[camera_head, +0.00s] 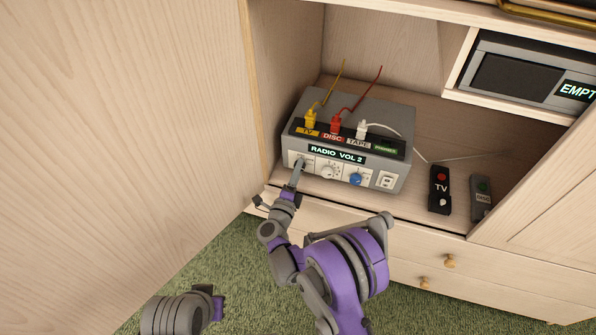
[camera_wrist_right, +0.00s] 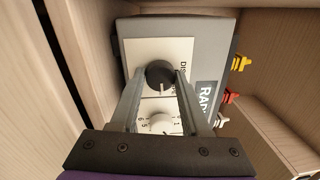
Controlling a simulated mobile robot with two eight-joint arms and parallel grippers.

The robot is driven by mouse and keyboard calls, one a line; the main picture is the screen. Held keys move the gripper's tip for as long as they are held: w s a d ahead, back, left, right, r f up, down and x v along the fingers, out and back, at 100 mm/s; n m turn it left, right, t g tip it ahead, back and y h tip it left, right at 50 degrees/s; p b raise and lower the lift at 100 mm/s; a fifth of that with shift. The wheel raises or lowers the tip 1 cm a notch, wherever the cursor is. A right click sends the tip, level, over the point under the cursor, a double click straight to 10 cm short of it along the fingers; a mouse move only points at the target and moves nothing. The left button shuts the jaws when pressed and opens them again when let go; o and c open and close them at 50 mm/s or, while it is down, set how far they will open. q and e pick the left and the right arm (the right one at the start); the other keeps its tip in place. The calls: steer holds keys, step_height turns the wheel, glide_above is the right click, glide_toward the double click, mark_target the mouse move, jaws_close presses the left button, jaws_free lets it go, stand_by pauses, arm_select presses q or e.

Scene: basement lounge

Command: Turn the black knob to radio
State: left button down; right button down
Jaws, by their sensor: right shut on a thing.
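The grey radio unit (camera_head: 372,112) stands on the cabinet shelf, and its display (camera_head: 338,154) reads "RADIO VOL 2". The black knob (camera_wrist_right: 160,72) is at the left end of its front panel, and its pale pointer mark shows in the right wrist view. My right gripper (camera_head: 298,168) is at this knob, with its two fingers (camera_wrist_right: 158,80) shut on the knob's sides. In the head view the fingers mostly hide the black knob. A white knob (camera_head: 328,170) and a blue knob (camera_head: 355,179) sit to its right.
Yellow, red and white plugs (camera_head: 362,129) stand on top of the unit. A TV remote (camera_head: 439,188) and a disc remote (camera_head: 481,197) lie to the right. A wooden panel (camera_head: 130,120) stands close on the left, and drawers are below the shelf.

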steer(key=shift+m, duration=0.7)
steer(key=shift+c, duration=1.9)
jaws_free()
steer(key=p+v, duration=0.1)
steer(key=v, duration=0.9)
steer(key=shift+s+a, duration=0.15)
steer(key=shift+s, duration=0.25)
